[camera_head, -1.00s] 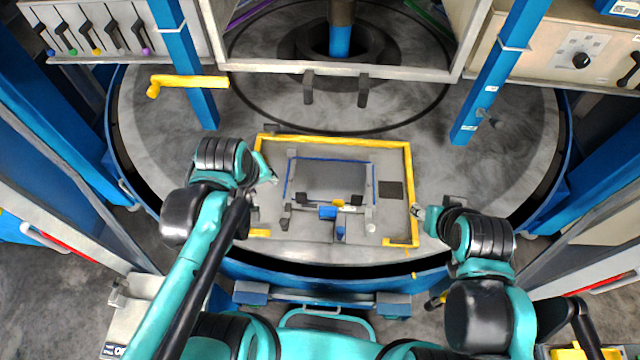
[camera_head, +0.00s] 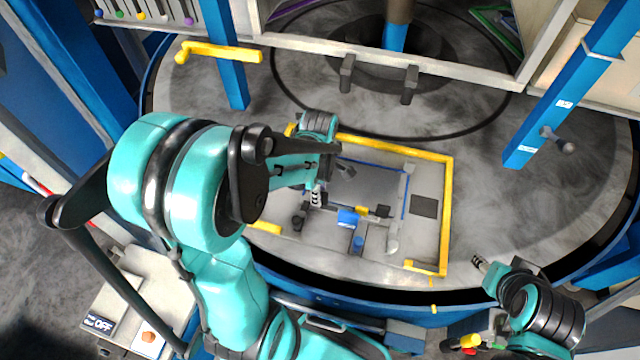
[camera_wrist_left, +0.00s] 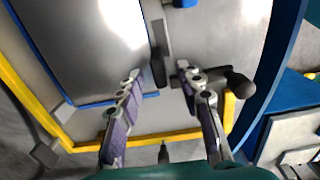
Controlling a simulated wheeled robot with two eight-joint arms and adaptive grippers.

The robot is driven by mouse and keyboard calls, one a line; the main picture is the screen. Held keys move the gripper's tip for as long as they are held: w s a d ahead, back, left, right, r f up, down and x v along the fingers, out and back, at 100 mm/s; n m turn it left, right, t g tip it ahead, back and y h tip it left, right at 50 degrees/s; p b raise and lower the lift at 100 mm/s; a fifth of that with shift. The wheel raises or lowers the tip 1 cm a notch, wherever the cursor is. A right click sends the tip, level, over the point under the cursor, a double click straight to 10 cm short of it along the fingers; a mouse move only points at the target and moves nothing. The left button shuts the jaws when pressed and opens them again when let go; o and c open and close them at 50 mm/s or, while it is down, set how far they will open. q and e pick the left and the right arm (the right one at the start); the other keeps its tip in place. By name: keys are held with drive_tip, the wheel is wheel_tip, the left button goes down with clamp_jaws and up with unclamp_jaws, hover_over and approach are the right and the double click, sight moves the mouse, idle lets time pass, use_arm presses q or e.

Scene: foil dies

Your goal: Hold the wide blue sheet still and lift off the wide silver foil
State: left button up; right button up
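The wide silver foil (camera_head: 368,186) lies flat on the grey plate (camera_head: 430,175) inside the yellow frame. It also fills the upper left of the left wrist view (camera_wrist_left: 85,45). The wide blue sheet (camera_head: 405,196) shows only as a thin blue edge around the foil. My left gripper (camera_head: 318,194) hangs near the foil's left side, partly hidden by its own arm. In the left wrist view its fingers (camera_wrist_left: 158,80) are apart, with nothing gripped, by a foil corner. My right gripper (camera_head: 481,263) is off the plate at lower right, too small to judge.
The yellow frame (camera_head: 447,215) borders the plate. A dark square (camera_head: 424,207) lies to the right. A grey bar with a dark knob (camera_wrist_left: 158,66) stands beyond my left fingers.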

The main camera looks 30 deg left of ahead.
use_arm(q)
drive_tip(key=shift+f, duration=0.85)
clamp_jaws()
